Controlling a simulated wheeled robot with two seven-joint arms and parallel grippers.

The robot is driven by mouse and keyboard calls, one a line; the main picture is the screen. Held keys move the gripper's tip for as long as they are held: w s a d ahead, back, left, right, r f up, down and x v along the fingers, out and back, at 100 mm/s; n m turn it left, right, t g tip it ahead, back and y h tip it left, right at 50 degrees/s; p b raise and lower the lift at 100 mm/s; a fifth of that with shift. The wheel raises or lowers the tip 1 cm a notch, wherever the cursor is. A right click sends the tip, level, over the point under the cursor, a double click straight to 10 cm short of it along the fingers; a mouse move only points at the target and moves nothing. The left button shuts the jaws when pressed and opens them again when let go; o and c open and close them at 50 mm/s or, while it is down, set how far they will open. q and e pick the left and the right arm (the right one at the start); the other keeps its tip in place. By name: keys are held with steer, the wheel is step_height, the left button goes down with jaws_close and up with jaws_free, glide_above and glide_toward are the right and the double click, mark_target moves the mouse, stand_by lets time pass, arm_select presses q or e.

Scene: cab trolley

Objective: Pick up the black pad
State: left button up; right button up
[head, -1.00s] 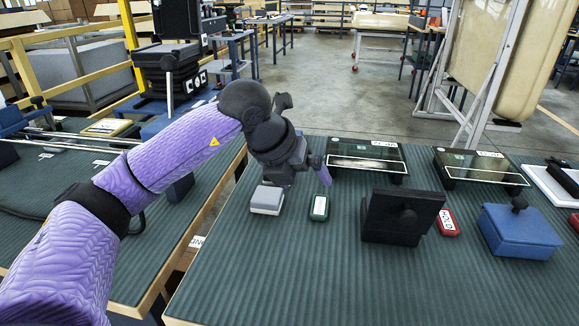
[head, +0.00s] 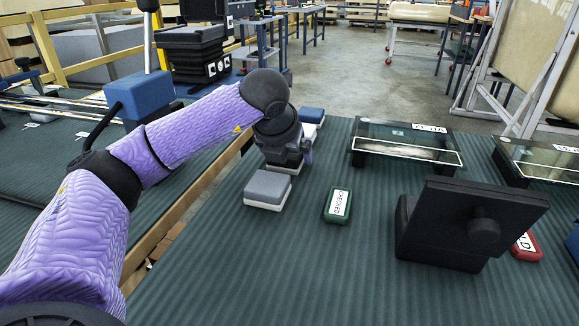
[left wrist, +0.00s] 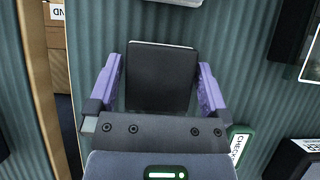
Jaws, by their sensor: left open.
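The black pad (left wrist: 160,78) lies between the two purple fingers of my left gripper (left wrist: 159,90) in the left wrist view, with a pale edge along its far side. There is a gap between the pad and each finger. In the head view my left gripper (head: 288,158) is over the pad's place and hides most of it; only a pale edge (head: 292,171) shows beneath. The gripper is open. I cannot tell its exact height above the pad. My right gripper is not in view.
A grey pad (head: 268,187) lies in front of the gripper and a blue pad (head: 312,115) behind it. A green-edged CHECKED block (head: 337,205) lies to the right. A black stand (head: 465,225) and a glass-topped frame (head: 405,145) are farther right.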

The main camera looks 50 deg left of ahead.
arm_select(q)
steer(key=shift+r, duration=0.15)
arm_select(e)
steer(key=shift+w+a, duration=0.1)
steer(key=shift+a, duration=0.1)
arm_select(q)
steer(key=shift+c, duration=1.4)
steer(key=c, duration=0.7)
step_height(320, 180, up, 10)
steer(key=p, duration=0.6)
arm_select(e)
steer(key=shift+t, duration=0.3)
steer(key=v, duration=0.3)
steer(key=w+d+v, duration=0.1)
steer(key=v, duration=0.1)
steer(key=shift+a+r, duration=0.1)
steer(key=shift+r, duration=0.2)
arm_select(q)
steer(key=o, duration=0.6)
steer(key=c, duration=0.4)
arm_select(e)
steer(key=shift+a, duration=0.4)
